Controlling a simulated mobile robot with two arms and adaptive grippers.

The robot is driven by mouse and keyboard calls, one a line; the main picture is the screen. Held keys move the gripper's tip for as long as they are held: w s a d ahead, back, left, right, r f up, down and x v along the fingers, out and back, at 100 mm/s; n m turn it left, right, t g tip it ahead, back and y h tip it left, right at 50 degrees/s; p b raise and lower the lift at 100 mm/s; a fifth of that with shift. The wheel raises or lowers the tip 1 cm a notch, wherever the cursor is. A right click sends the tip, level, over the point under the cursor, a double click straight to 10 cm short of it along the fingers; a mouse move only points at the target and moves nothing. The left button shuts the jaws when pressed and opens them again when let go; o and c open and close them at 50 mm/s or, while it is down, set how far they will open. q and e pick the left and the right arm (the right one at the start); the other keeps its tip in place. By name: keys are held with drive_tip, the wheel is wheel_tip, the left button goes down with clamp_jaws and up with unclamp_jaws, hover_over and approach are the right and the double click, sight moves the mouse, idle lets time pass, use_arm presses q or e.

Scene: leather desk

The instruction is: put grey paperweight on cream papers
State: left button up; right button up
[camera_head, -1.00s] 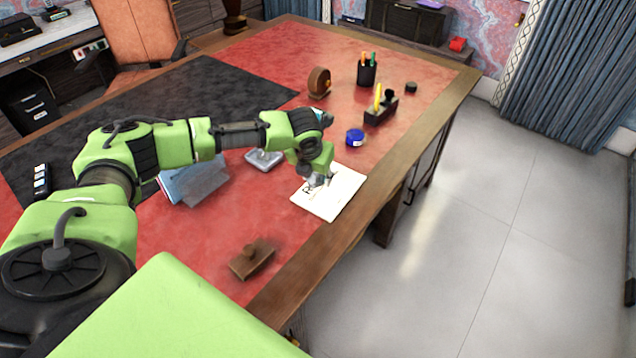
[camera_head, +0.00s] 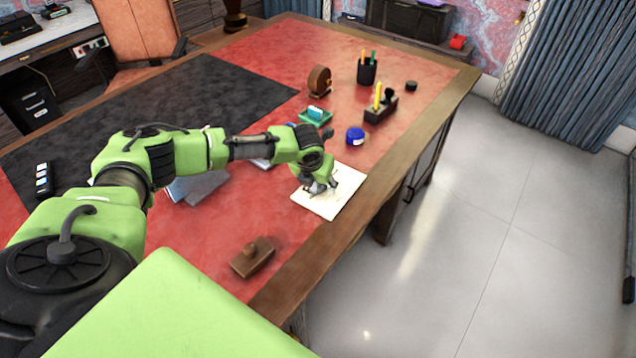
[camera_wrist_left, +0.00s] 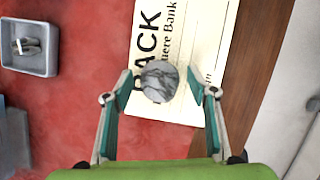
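The grey paperweight (camera_wrist_left: 159,81), round and marbled, is over the cream papers (camera_wrist_left: 205,50) near their lower edge in the left wrist view and appears to rest on them. The papers (camera_head: 345,196) lie on the red desk top by its right edge in the head view. My left gripper (camera_wrist_left: 160,80) is open, with one finger on each side of the paperweight and a gap showing at both sides. In the head view the left gripper (camera_head: 320,187) is low over the papers and mostly hides the paperweight. My right gripper is not in view.
A grey tray (camera_wrist_left: 35,65) lies left of the papers. A blue round container (camera_head: 355,136), a teal-topped item (camera_head: 314,115) and a pen stand (camera_head: 381,109) are behind. A wooden blotter (camera_head: 252,257) lies nearer, with clear red surface between.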

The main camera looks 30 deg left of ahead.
use_arm(q)
drive_tip(key=v, duration=1.2)
drive_tip(key=shift+r, duration=0.25)
drive_tip(key=shift+f, duration=0.1)
